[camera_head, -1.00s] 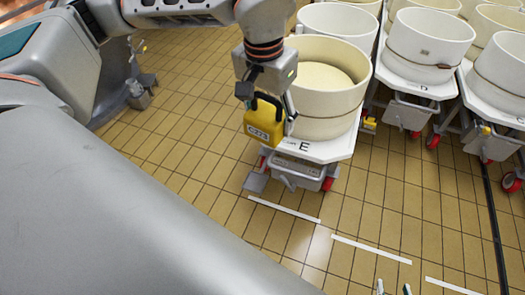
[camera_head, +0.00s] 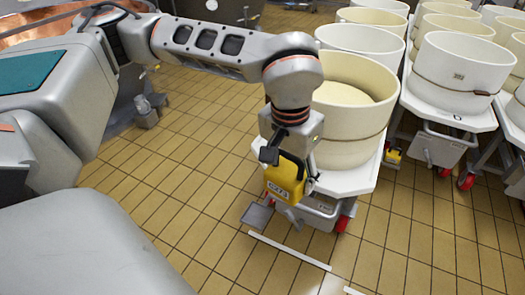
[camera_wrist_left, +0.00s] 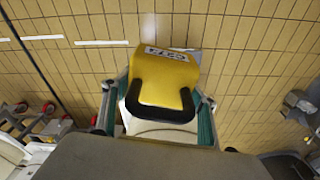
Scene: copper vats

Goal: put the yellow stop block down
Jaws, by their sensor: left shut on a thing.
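The yellow stop block (camera_head: 286,178), with dark lettering on a white label and a black handle, is held in my left gripper (camera_head: 292,158). It hangs in front of the trolley (camera_head: 345,182) that carries a cream vat (camera_head: 350,130), covering part of the trolley's front. In the left wrist view the block (camera_wrist_left: 160,68) sits between the two fingers of the gripper (camera_wrist_left: 160,112), its black handle towards the camera. The head view does not clearly show the gap between block and floor. My right gripper is not in view.
A grey plate (camera_head: 258,215) sits low at the trolley's front corner. More vats on wheeled trolleys (camera_head: 460,75) stand to the right, with another yellow block (camera_head: 393,155) low between them. The tiled floor (camera_head: 190,150) at left is open. A white line (camera_head: 290,250) runs in front.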

